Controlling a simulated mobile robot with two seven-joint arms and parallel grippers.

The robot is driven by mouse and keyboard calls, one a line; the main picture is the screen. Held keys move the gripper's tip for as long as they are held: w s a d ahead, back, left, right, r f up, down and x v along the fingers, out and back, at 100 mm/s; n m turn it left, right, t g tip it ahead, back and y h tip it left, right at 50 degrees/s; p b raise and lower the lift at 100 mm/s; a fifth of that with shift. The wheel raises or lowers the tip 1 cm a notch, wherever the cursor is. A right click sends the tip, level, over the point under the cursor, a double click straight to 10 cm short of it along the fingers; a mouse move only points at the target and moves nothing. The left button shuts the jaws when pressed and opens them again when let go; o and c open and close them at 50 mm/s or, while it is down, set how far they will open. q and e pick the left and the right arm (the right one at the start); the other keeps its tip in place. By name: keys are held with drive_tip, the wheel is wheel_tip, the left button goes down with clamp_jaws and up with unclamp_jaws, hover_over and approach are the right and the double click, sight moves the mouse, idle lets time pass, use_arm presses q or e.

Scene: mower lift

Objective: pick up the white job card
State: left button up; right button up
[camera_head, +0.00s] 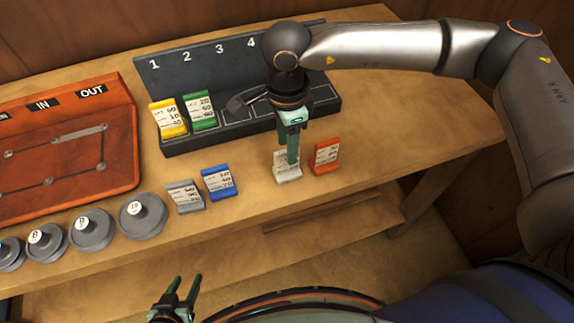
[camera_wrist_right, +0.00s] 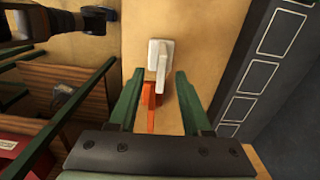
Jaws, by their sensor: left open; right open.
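The white job card (camera_head: 288,175) stands on the wooden bench in front of the dark numbered rack, partly hidden by my right gripper in the head view. My right gripper (camera_head: 291,158) hangs just above and behind it, pointing down and open. In the right wrist view the white card (camera_wrist_right: 160,58) lies just beyond and roughly between the open fingertips (camera_wrist_right: 160,74); I cannot tell if they touch it. The orange card (camera_head: 327,155) stands just right of the white one, and in the wrist view (camera_wrist_right: 152,108) lies between the fingers. My left gripper (camera_head: 182,290) is open and empty at the bottom.
The rack (camera_head: 185,68) holds a yellow card (camera_head: 168,118) at 1 and a green card (camera_head: 200,111) at 2. A grey card (camera_head: 186,196) and a blue card (camera_head: 219,182) stand to the left, beside several grey discs (camera_head: 142,216). An orange board (camera_head: 70,150) lies far left.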

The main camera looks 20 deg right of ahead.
sight(283, 173)
drive_tip(key=shift+f, duration=1.4)
drive_tip(key=shift+c, duration=0.4)
clamp_jaws()
